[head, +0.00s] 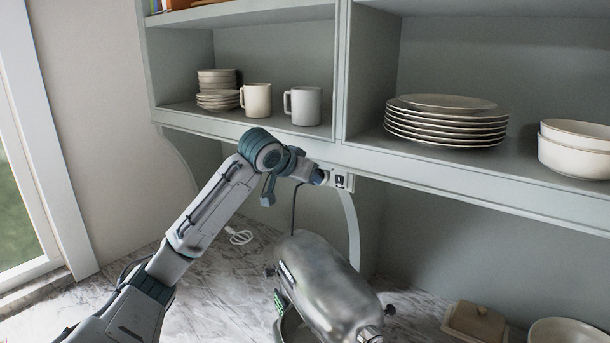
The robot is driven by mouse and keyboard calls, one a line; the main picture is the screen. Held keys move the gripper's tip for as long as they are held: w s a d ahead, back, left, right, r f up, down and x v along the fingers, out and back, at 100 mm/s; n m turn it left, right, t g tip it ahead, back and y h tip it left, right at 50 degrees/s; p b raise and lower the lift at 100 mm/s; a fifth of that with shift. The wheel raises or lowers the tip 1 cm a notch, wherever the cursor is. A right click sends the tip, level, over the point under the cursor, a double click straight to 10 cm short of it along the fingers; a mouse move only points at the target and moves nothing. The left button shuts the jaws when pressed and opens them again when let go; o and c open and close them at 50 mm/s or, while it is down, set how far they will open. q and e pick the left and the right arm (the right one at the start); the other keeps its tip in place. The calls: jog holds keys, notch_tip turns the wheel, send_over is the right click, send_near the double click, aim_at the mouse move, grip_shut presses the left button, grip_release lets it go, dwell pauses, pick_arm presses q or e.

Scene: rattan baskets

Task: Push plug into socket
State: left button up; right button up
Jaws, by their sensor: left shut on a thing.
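The socket (344,182) is a small light plate with dark openings, mounted under the front edge of the shelf. My left gripper (316,176) is just left of it, at about the same height, and is shut on the plug. The plug is mostly hidden by the gripper. A dark cord (294,208) hangs from the gripper toward the mixer. I cannot tell whether the plug touches the socket. My right gripper is not in view.
A silver stand mixer (325,285) stands on the marble counter below the gripper. A white cable (238,236) lies on the counter. Above, the shelf holds mugs (256,100), stacked plates (446,122) and bowls (575,150). A butter dish (475,322) is at lower right.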

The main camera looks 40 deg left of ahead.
pick_arm(q)
jog(key=shift+w+r, duration=0.1)
jog(key=shift+w, duration=0.1)
jog(key=o, duration=1.2)
jog(key=shift+w, duration=0.15)
jog(key=b+v, duration=0.5)
jog(key=v, duration=0.5)
jog(key=shift+s+r, duration=0.1)
jog(key=shift+s, duration=0.2)
